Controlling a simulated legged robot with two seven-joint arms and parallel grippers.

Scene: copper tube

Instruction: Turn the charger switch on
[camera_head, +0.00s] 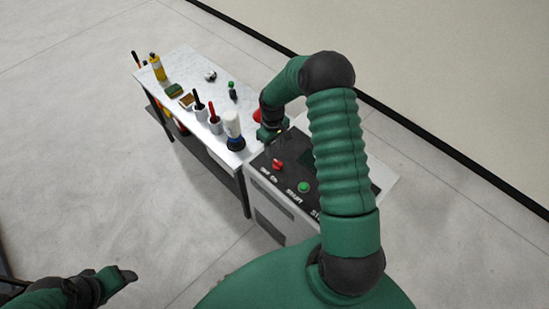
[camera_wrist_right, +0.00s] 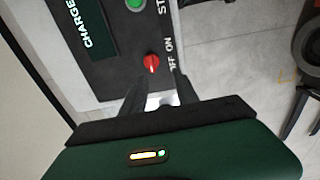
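The charger (camera_head: 283,224) is a grey cabinet with a dark top panel. Its red switch knob (camera_head: 277,164) sits beside the OFF/ON lettering; it also shows in the right wrist view (camera_wrist_right: 151,63). My right gripper (camera_head: 274,139) is over the panel's far edge, close to the knob. In the right wrist view its two dark fingers (camera_wrist_right: 157,77) are spread apart and empty, with the knob just beyond and between their tips. I cannot tell whether they touch it. My left gripper (camera_head: 126,276) hangs at the lower left, away from the charger; its finger opening is unclear.
A green button (camera_head: 303,187) is on the same panel, near the knob. A white-topped table (camera_head: 190,64) adjoins the charger, holding a white bottle (camera_head: 232,125), cups with tools and a yellow bottle (camera_head: 157,67). My right arm hides part of the panel.

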